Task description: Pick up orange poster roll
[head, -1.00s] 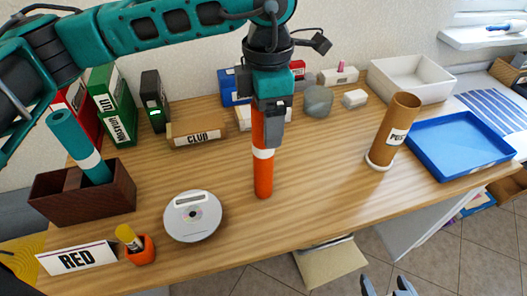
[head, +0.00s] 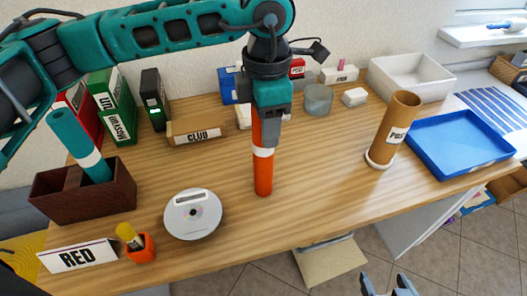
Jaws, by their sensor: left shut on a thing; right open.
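The orange poster roll (head: 263,178) is upright with a white band around its middle. My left gripper (head: 271,128) is shut on its upper part from above. The roll's lower end is at the table; I cannot tell whether it touches the surface. My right gripper (head: 389,285) is open and empty at the bottom edge of the view, in front of the table.
A disc (head: 193,214) lies left of the roll. A teal roll (head: 78,145) stands in a dark brown box (head: 120,187). A brown tube (head: 393,130) and a blue tray (head: 455,172) are at the right. The table between roll and tube is clear.

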